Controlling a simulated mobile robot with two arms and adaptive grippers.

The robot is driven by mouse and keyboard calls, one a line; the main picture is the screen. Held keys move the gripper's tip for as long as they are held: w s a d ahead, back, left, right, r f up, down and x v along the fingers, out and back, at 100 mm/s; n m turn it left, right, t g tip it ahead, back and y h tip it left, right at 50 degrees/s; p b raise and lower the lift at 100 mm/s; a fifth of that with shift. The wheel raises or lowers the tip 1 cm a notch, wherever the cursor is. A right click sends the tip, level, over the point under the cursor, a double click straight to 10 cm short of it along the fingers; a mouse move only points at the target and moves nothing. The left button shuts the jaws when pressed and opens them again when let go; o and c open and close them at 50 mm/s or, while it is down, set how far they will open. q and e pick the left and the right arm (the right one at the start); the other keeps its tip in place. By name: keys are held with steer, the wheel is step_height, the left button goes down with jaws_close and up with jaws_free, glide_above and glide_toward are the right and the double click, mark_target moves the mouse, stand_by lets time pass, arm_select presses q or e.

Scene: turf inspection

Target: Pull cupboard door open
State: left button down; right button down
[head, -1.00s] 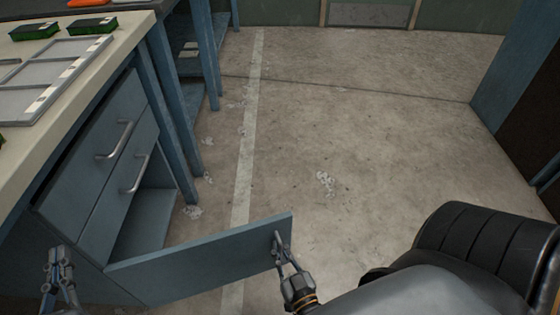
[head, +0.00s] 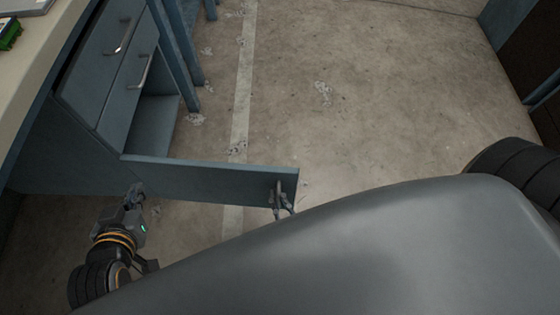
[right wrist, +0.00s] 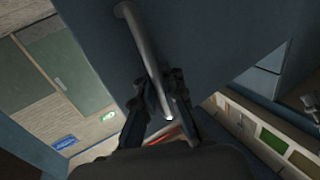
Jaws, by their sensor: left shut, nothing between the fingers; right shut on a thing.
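The blue-grey cupboard door (head: 210,180) stands swung out wide from the cupboard, so the dark opening (head: 152,125) shows behind it. My right gripper (head: 280,192) is at the door's free end, shut on the door handle (head: 279,188). In the right wrist view the curved metal handle (right wrist: 138,40) runs down between the fingers of my right gripper (right wrist: 160,100). My left gripper (head: 134,192) is shut and empty, in front of the door near its hinged end. My grey body hides the lower right of the head view.
Two drawers with metal handles (head: 138,70) sit left of the opening, under a pale worktop (head: 40,65). Blue bench legs (head: 180,55) stand behind the cupboard. The concrete floor (head: 370,110) to the right is clear apart from pale stains.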

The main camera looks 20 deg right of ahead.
steer(key=shift+s+d+f, duration=0.1)
steer(key=shift+d, duration=0.25)
steer(key=c, duration=1.7)
jaws_free()
steer(key=shift+s+a, duration=0.1)
steer(key=shift+s, duration=0.1)
steer(key=s, duration=1.1)
steer(key=shift+s, duration=0.35)
